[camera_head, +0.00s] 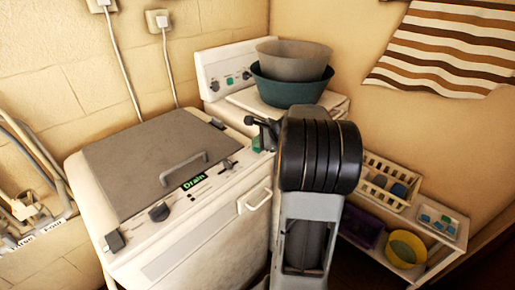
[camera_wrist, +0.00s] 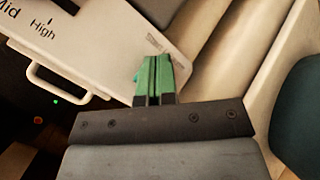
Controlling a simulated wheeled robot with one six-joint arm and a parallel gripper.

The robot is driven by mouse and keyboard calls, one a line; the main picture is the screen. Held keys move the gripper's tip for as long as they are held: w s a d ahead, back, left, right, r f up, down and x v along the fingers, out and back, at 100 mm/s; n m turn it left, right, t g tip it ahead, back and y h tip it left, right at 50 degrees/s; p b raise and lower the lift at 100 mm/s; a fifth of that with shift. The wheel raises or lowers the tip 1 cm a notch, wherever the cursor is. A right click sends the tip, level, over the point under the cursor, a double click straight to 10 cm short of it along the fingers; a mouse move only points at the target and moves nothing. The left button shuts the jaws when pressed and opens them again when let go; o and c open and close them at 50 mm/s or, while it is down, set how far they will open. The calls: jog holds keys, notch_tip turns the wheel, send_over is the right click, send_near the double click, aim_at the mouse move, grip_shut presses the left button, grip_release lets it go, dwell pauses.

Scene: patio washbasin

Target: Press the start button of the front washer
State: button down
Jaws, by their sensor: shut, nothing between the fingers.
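The front washer (camera_head: 205,215) is white with a grey lid (camera_head: 140,160) and a panel along its front top edge. The panel carries a green "Drain" display (camera_head: 194,181), a dark knob (camera_head: 159,212) and a slider (camera_head: 228,165). My gripper (camera_head: 258,143) is at the panel's right end, its green fingertips shut and empty. In the wrist view the fingertips (camera_wrist: 153,62) lie over the right end of the white panel (camera_wrist: 95,35), beside a small grey mark. I cannot make out a start button; the gripper may hide it. I cannot tell whether the fingertips touch the panel.
A second white washer (camera_head: 225,70) stands behind, with a teal basin (camera_head: 290,90) and a grey basin (camera_head: 293,58) on it. A low shelf (camera_head: 440,262) with a white basket (camera_head: 385,180) and a yellow bowl (camera_head: 405,248) is at right. A striped towel (camera_head: 445,45) hangs above.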

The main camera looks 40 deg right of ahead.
aim_at(258, 149)
jog(key=shift+r, duration=0.15)
dwell(0.4)
jog(key=shift+r+p, duration=0.7)
jog(key=shift+r, duration=0.1)
notch_tip(258, 149, up, 5)
jog(key=p, duration=0.4)
